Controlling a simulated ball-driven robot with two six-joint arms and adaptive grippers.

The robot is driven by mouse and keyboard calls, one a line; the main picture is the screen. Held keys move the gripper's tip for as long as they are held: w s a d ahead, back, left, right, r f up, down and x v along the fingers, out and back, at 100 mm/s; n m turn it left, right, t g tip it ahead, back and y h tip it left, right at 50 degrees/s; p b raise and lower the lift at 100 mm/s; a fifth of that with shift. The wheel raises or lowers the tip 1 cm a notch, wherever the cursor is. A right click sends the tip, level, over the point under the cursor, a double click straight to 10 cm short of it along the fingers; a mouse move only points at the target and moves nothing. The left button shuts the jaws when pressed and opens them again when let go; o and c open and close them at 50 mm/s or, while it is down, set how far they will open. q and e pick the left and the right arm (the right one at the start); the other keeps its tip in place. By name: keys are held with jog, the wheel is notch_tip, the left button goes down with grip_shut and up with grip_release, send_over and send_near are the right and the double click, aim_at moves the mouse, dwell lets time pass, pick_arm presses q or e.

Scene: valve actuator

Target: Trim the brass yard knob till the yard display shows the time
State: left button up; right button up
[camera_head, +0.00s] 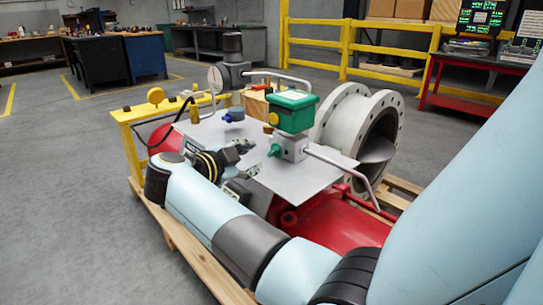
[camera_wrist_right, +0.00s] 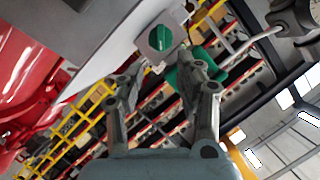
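My right gripper (camera_head: 240,150) is over the grey plate (camera_head: 300,178) of the valve bench, left of the green-topped box (camera_head: 290,110). In the right wrist view its fingers (camera_wrist_right: 163,72) are apart with nothing between the tips. A grey block with a green knob (camera_wrist_right: 160,38) lies just beyond them. A small brass-coloured knob (camera_head: 272,118) shows on the side of the green box, and a larger yellow round knob (camera_head: 155,96) stands on the yellow rail. I cannot tell which is the yard knob. A dark display (camera_head: 483,17) with green characters stands far right; its text is unreadable. My left gripper is not in view.
A red body (camera_head: 340,222) is below on a wooden pallet (camera_head: 180,240). A yellow railing (camera_head: 345,45) runs behind.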

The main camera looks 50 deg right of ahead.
aim_at(272, 152)
jog(key=b+x, duration=0.1)
jog(key=x, duration=0.7)
jog(key=shift+a, duration=0.1)
jog(key=shift+w+d+f, duration=0.1)
jog(key=shift+d, duration=0.4)
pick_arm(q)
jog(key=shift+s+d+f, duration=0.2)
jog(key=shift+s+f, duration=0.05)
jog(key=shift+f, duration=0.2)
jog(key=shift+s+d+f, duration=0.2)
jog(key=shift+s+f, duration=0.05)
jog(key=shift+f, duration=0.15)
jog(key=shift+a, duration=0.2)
pick_arm(e)
grip_shut()
